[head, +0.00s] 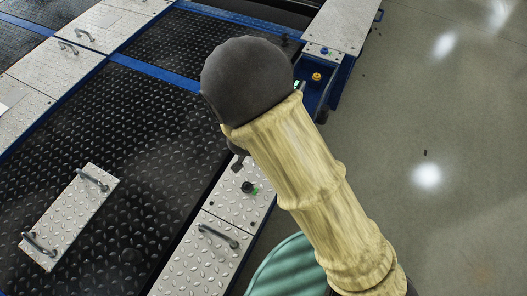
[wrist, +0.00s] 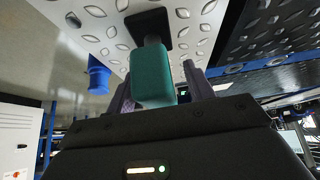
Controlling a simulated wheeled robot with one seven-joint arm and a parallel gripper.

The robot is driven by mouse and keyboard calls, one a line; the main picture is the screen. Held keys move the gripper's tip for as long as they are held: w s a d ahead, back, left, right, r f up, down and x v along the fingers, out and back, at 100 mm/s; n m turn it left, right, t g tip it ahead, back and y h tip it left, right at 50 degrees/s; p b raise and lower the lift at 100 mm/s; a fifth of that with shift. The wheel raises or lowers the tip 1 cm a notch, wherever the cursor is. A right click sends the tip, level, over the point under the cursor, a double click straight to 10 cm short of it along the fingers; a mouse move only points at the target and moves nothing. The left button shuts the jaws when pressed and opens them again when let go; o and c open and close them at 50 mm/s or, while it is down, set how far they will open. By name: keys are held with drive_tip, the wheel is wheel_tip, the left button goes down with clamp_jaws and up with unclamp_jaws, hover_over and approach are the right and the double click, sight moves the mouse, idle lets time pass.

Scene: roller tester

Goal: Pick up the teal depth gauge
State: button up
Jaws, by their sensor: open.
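The teal depth gauge (wrist: 153,78) shows in the wrist view as a teal block on a dark stem, with a black foot (wrist: 149,22) against a patterned metal plate. My gripper (wrist: 160,92) is open, with one dark finger on each side of the teal block in the picture. Part of the left finger is hidden by the block. I cannot tell whether either finger touches it.
Metal plates with handles (head: 222,236) and black tread panels (head: 120,120) fill the left in the head view. A loose handled plate (head: 70,215) lies on the tread. Bare floor (head: 440,120) is at right.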

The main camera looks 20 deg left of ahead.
drive_tip(key=shift+c, duration=0.4)
clamp_jaws()
drive_tip(key=shift+r, duration=0.2)
wheel_tip(320, 180, up, 10)
drive_tip(key=p, duration=0.8)
drive_tip(key=shift+f, duration=0.1)
idle(0.5)
